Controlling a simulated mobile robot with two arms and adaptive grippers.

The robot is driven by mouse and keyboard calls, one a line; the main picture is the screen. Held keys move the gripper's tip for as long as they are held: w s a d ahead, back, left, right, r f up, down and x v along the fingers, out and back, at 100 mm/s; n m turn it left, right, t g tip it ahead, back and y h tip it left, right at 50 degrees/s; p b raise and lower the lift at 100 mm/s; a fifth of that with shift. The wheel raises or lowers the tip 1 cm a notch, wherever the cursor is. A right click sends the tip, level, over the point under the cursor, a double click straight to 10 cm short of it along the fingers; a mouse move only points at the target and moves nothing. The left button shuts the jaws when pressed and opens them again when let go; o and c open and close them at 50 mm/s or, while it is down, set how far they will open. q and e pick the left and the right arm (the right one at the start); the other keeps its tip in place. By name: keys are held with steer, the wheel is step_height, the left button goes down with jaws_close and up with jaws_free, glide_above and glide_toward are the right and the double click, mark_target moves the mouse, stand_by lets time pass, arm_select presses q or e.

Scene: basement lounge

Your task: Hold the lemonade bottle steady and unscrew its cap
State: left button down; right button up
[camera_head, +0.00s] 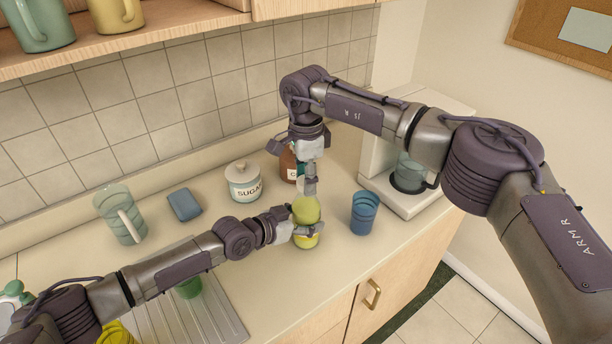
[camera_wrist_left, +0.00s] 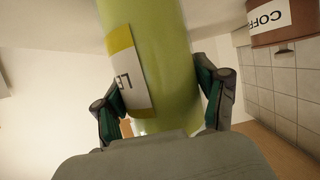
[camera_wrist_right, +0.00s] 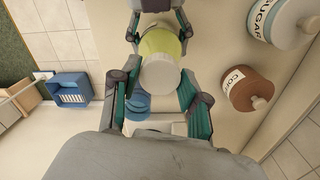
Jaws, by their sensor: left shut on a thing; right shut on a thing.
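The lemonade bottle (camera_head: 306,211) is yellow-green and stands upright on the counter. My left gripper (camera_head: 307,232) is shut around its body from the left. In the left wrist view the bottle (camera_wrist_left: 165,60) fills the space between the fingers, its yellow and white label partly showing. My right gripper (camera_head: 309,185) points down over the bottle top. In the right wrist view the white cap (camera_wrist_right: 160,76) sits on the bottle between the fingers, which are shut on it. In the head view the cap is mostly hidden by the right gripper.
A blue cup (camera_head: 364,213) stands close to the bottle's right, with a coffee maker (camera_head: 410,180) behind it. A brown coffee jar (camera_head: 288,164) and white sugar jar (camera_head: 244,182) stand behind. A ribbed pitcher (camera_head: 113,213) and blue sponge (camera_head: 184,204) are left. The counter's front edge is near.

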arm_select(q)
steer(key=shift+f, duration=0.1)
arm_select(e)
steer(key=n, duration=0.3)
steer(key=shift+f, duration=0.15)
steer(key=shift+r, duration=0.25)
steer(key=shift+r, duration=0.9)
steer(key=shift+r, duration=0.1)
steer(key=shift+r, duration=1.9)
arm_select(q)
jaws_free()
